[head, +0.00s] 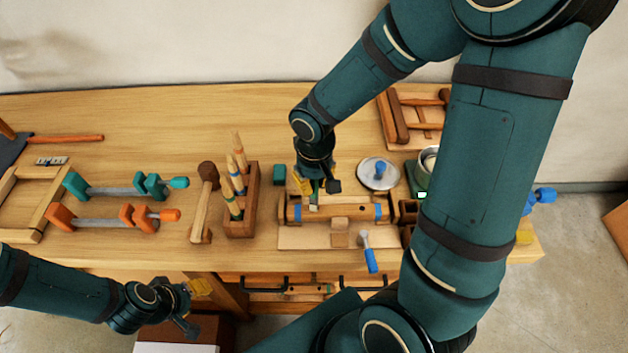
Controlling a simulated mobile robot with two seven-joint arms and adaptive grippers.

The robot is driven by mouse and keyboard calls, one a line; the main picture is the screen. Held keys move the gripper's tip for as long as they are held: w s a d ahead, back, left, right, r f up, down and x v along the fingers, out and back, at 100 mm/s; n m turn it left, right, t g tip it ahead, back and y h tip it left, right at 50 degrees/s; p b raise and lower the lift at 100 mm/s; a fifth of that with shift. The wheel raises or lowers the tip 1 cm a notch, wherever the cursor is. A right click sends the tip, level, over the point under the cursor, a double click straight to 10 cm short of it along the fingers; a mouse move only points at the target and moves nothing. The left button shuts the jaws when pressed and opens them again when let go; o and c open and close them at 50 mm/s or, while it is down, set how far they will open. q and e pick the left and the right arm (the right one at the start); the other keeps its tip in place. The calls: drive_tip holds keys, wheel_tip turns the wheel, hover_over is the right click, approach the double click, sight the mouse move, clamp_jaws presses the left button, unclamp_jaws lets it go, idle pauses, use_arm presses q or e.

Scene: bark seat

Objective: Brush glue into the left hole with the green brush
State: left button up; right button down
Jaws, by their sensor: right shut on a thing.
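My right gripper (316,188) is over the workbench and shut on the green brush (315,187), of which only a small part shows between the fingers. Its pale tip (313,207) points down at the left part of a horizontal wooden piece with blue bands (350,213). The left hole is hidden or too small to make out, so I cannot tell whether the tip is in it or just above. My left gripper (192,307) is low at the front, off the bench edge, with its fingers apart and empty.
A round metal lid (378,174) and a pot on a green stand (428,160) are to the right. A blue-handled brush (369,252) lies in front. A wooden rack of chisels (240,215), a mallet (204,200) and clamps (115,220) are to the left.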

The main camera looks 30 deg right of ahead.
drive_tip(key=shift+r+p, duration=2.6)
drive_tip(key=shift+r, duration=0.95)
drive_tip(key=shift+f, duration=0.15)
